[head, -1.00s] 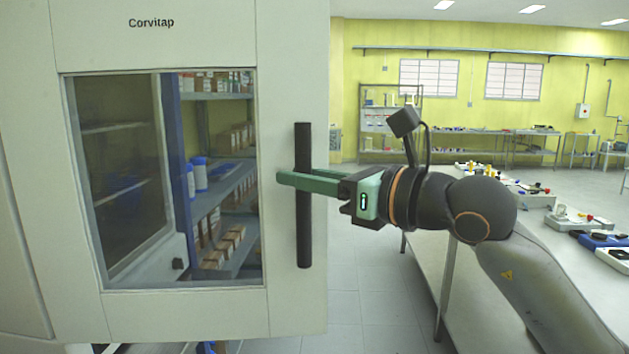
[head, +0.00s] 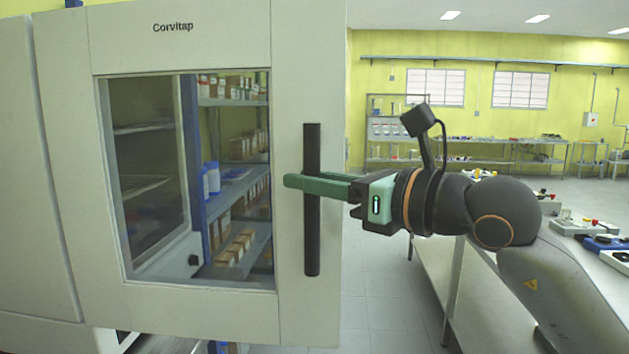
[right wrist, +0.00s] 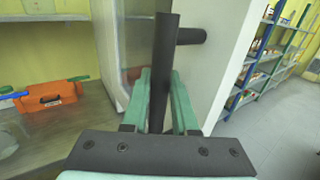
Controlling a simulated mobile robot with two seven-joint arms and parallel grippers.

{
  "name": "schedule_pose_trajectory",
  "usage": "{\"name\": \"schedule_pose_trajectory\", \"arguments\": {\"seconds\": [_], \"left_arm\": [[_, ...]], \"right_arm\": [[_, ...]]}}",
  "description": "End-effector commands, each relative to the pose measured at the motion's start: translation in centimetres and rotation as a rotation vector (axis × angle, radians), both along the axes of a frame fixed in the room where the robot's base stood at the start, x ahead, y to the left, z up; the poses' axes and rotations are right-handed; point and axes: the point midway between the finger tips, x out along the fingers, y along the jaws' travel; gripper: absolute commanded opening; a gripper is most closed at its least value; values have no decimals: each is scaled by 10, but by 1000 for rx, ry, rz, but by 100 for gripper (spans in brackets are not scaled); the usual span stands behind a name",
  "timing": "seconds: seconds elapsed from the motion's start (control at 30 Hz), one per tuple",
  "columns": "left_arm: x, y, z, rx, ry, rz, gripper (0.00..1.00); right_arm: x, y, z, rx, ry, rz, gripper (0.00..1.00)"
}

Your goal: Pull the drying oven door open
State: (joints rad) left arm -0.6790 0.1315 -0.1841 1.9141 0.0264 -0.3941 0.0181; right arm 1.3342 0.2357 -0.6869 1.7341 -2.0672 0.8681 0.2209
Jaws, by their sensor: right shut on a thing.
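The drying oven door (head: 210,315) is a pale panel with a glass window (head: 150,180) and a black vertical bar handle (head: 312,245). It stands swung out at an angle from the pale oven body (head: 35,220) at the left. My right gripper (head: 296,181) has its green fingers around the upper middle of the handle and is shut on it. In the right wrist view the handle (right wrist: 161,70) stands between the two fingers, with the pale door panel (right wrist: 220,55) behind. My left gripper is not in view.
Shelves with bottles and boxes (head: 235,185) show through the window. A long bench (head: 425,275) with small equipment stands at the right, beside my right arm. Open tiled floor (head: 375,310) lies between door and bench. An orange case (right wrist: 50,95) shows in the right wrist view.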

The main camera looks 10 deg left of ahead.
Motion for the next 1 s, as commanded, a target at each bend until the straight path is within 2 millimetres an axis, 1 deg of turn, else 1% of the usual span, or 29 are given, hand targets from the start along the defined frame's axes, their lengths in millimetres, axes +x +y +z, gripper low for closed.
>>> {"name": "schedule_pose_trajectory", "arguments": {"seconds": [0.2,0.23,0.4,0.5,0.77,0.87,1.0], "left_arm": [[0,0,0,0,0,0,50],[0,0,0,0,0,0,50],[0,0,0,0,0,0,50],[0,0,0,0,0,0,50],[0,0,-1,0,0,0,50],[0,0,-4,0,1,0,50],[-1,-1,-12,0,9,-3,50]], "right_arm": [[-1,0,1,1,0,2,0],[-1,0,1,1,0,2,29],[0,0,0,0,-1,1,48],[0,0,0,0,-1,1,57],[-1,-1,0,0,-1,-1,57],[-4,-9,-1,1,-2,-1,57],[-15,-30,-2,0,-4,-3,57]]}}
